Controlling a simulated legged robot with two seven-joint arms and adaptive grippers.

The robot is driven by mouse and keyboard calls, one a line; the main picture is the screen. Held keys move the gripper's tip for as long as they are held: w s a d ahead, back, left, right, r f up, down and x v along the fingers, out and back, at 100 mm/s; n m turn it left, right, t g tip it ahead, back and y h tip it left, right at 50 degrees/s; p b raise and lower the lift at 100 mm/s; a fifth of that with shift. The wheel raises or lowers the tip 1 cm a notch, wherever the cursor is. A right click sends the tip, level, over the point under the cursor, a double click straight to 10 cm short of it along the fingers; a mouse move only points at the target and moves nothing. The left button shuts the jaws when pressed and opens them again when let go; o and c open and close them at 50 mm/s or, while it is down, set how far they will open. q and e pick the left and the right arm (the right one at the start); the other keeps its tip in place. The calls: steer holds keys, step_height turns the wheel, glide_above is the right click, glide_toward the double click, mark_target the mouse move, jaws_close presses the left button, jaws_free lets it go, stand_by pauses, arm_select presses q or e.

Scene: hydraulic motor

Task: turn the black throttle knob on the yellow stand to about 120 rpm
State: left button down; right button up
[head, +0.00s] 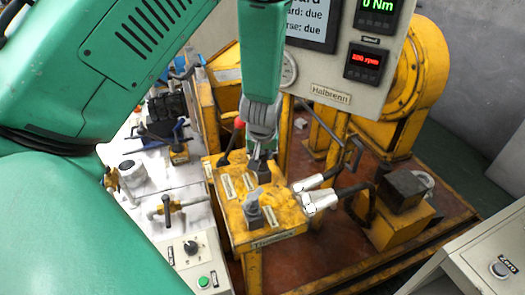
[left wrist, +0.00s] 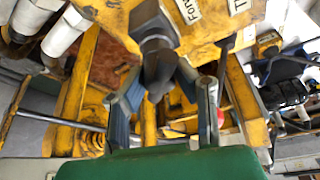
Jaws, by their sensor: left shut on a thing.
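The yellow stand (head: 285,215) is in the middle of the head view, with labels on its top. The dark throttle knob (head: 262,172) stands at the stand's back part, under my left gripper (head: 262,153), which points down at it. In the left wrist view the knob (left wrist: 157,62) lies between the two fingers of the left gripper (left wrist: 165,92). The gripper is shut on the knob, and the fingers partly hide it. A red rpm display (head: 365,64) is lit on the panel; its digits are too small to read surely. My right gripper is not in view.
A second grey knob (head: 253,208) stands nearer on the stand. Two pale hose fittings (head: 318,200) stick out at its right. A red-handled lever (head: 238,126) is close left of the gripper. A white bench (head: 190,225) with valves is at left.

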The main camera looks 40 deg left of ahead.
arm_select(q)
steer(key=shift+w+r, duration=0.2)
steer(key=shift+w, duration=0.05)
stand_by(0.6)
steer(key=c, duration=1.2)
jaws_free()
steer(key=shift+o, duration=1.2)
steer(key=shift+s+f, duration=0.1)
steer(key=shift+s+d+r, duration=0.1)
steer(key=shift+r, duration=0.1)
steer(key=v, duration=1.1)
steer(key=shift+r, duration=0.2)
steer(key=shift+d, duration=0.15)
